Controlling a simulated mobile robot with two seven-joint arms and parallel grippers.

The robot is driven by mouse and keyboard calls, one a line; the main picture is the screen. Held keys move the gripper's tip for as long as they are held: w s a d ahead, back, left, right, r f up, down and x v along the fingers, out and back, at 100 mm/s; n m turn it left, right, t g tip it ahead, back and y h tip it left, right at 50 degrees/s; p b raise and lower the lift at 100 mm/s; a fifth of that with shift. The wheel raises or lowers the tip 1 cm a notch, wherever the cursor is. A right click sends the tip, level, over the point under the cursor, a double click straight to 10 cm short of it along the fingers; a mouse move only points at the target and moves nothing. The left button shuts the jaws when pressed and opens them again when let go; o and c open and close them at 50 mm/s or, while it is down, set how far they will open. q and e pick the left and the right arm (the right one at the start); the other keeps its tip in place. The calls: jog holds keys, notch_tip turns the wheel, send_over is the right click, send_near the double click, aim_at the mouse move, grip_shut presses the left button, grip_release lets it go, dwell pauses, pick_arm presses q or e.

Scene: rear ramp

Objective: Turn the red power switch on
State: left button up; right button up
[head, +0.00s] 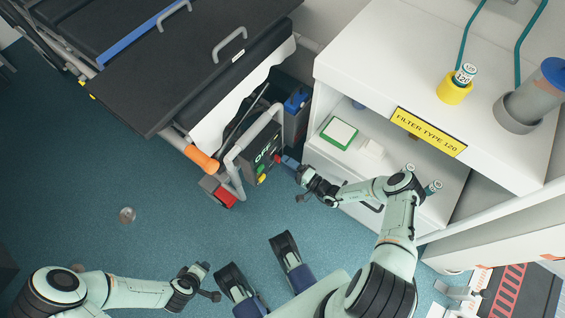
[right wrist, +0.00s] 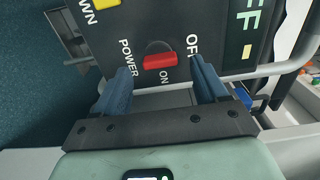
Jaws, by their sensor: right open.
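The red power switch (right wrist: 162,59) is on a dark control panel in the right wrist view, with POWER, ON and OFF lettering around it. Its red bar lies crosswise in the picture, just above the ON label. My right gripper (right wrist: 163,87) is open, its blue fingers apart on either side below the switch, not closed on it. In the head view the right gripper (head: 289,164) is at the front of the dark control box (head: 258,153), which shows OFF in large letters. My left gripper (head: 203,268) is low at the left, away from the box; its fingers are unclear.
A grey tube frame (head: 232,160) surrounds the control box. A black ramp (head: 190,60) lies at upper left. A white cabinet (head: 375,50) with an open shelf stands close to my right arm. A yellow button (right wrist: 106,2) is beside the switch.

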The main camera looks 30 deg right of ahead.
pick_arm(q)
jog(key=shift+s+a+f, duration=0.15)
jog(key=shift+s+f, duration=0.4)
jog(key=shift+f, duration=0.05)
pick_arm(e)
jog(key=shift+x, duration=1.2)
jog(key=c, duration=1.1)
jog(key=shift+o, duration=0.2)
